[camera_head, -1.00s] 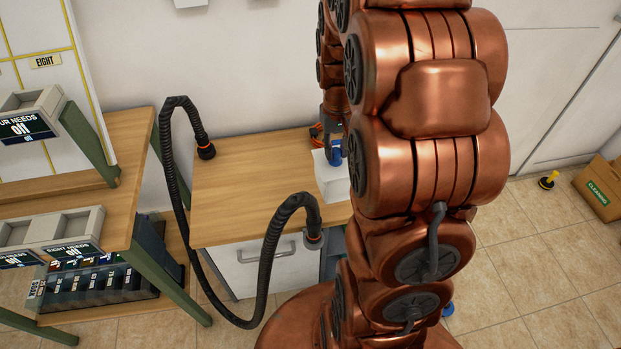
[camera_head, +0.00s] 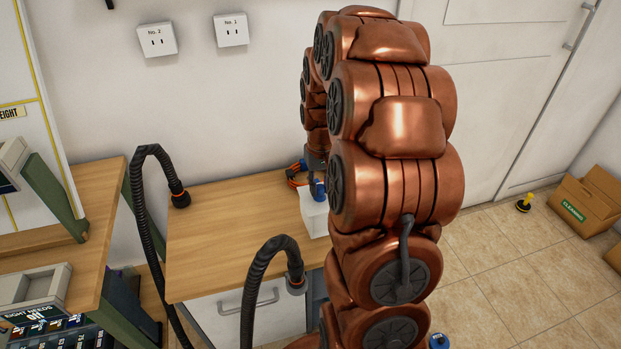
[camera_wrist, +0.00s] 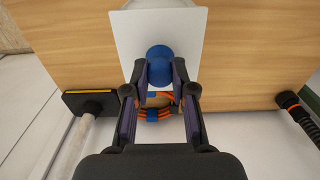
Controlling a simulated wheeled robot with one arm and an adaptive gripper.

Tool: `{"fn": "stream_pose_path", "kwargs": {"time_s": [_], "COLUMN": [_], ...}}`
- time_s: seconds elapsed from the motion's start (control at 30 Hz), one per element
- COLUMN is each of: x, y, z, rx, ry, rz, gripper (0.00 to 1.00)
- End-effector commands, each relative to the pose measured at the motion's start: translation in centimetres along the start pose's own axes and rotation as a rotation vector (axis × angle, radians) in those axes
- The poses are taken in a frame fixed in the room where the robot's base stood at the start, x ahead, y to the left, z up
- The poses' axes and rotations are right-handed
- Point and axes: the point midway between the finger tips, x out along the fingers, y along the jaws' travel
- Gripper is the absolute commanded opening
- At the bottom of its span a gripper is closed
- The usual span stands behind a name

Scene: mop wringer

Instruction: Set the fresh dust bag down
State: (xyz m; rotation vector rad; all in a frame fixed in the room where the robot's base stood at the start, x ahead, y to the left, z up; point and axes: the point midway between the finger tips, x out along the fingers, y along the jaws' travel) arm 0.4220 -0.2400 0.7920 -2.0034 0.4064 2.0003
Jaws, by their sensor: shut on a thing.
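The white, box-shaped thing (camera_head: 315,216) with a blue knob, which I take for the fresh dust bag, is at the right end of the wooden worktop (camera_head: 225,235). In the wrist view the same white bag (camera_wrist: 185,35) shows as a pale panel against the wood. My gripper (camera_wrist: 160,72) is shut on its round blue knob. In the head view my gripper (camera_head: 317,178) is partly hidden behind my arm. I cannot tell whether the bag's underside touches the worktop.
An orange cable coil (camera_wrist: 155,113) lies close by my gripper. A black hose (camera_head: 255,285) arches over the worktop's front edge. A black-and-yellow head on a pale handle (camera_wrist: 90,102) shows at left in the wrist view. The worktop's left and middle are clear.

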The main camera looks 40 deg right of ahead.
Motion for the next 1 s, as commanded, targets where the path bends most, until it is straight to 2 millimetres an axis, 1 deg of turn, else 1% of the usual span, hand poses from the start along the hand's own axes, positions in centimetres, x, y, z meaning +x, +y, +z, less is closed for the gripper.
{"fn": "stream_pose_path", "kwargs": {"time_s": [0.03, 0.2, 0.43, 0.53, 0.7, 0.77, 0.9, 1.0], "x": [0.1, 0.3, 0.6, 0.7, 1.0, 1.5, 3.3, 4.2], "y": [-0.1, -0.2, -0.3, -0.4, -0.4, -0.4, -0.4, -0.4], "z": [-0.8, -3.3, -6.2, -6.8, -7.1, -7.0, -7.0, -7.1], "rx": [-0.001, -0.001, 0.000, 0.000, 0.000, 0.000, 0.000, 0.000], "ry": [-0.002, -0.002, 0.000, -0.001, -0.002, -0.003, -0.007, -0.002], "rz": [0.000, 0.001, 0.000, 0.000, -0.001, -0.001, -0.001, 0.000], "gripper": [0.00, 0.00, 0.00, 0.00, 0.00, 0.00, 0.00, 0.00]}}
